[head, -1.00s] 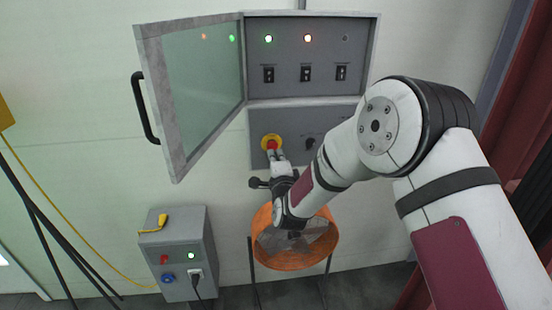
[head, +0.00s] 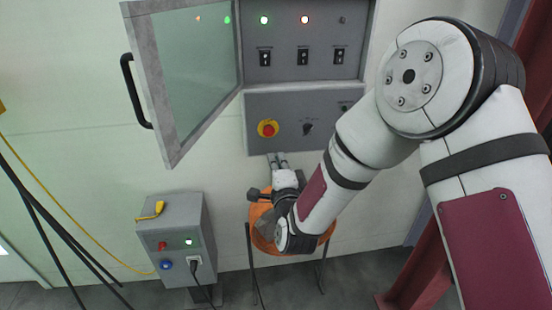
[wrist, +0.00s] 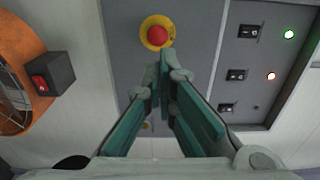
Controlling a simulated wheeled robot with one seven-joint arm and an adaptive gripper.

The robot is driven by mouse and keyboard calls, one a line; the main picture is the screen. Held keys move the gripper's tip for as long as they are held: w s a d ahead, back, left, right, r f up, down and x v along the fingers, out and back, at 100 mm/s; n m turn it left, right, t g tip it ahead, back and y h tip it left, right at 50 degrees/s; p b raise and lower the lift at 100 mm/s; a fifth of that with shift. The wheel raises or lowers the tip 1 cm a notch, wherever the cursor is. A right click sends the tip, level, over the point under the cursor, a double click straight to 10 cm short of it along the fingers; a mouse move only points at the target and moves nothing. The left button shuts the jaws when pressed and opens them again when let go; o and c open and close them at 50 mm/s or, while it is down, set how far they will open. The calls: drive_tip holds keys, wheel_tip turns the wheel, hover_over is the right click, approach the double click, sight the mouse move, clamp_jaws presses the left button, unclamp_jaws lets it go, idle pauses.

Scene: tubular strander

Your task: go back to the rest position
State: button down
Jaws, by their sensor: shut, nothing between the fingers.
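My gripper (head: 277,159) is shut and empty in the head view, just below the lower grey panel (head: 290,118). A red emergency stop button on a yellow ring (head: 268,128) sits on that panel, a little above and left of my fingertips, with a gap between them. In the wrist view my gripper (wrist: 164,54) shows its fingertips together, and the red button (wrist: 158,34) appears just beyond them. My arm covers part of the panel's right side.
An open glazed door (head: 190,75) with a black handle hangs left of the upper switch cabinet (head: 333,60). An orange round guard (head: 262,240) stands behind and below my gripper. A grey box (head: 176,235) with a lit green lamp stands lower left. Wall space between is clear.

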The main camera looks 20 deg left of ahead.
idle(0.4)
drive_tip(key=w+d+r+n+g+h, duration=0.25)
drive_tip(key=d+r+n, duration=0.25)
drive_tip(key=d+r, duration=0.55)
drive_tip(key=s+d+r+n+g+h, duration=0.1)
drive_tip(key=s+d+r+n, duration=0.15)
drive_tip(key=d, duration=0.45)
drive_tip(key=s+d+r+n+g+h, duration=0.1)
drive_tip(key=s+d+r+h, duration=0.15)
drive_tip(key=d, duration=0.45)
drive_tip(key=s+d+n+g+h, duration=0.1)
drive_tip(key=s+d+g, duration=0.1)
drive_tip(key=s+d, duration=0.7)
drive_tip(key=s+d+n+g+h, duration=0.2)
drive_tip(key=s+d, duration=0.7)
drive_tip(key=s, duration=0.7)
drive_tip(key=shift+s+d+r+g+h, duration=0.15)
drive_tip(key=shift+s+r+g+h, duration=0.2)
drive_tip(key=shift+r+g, duration=0.15)
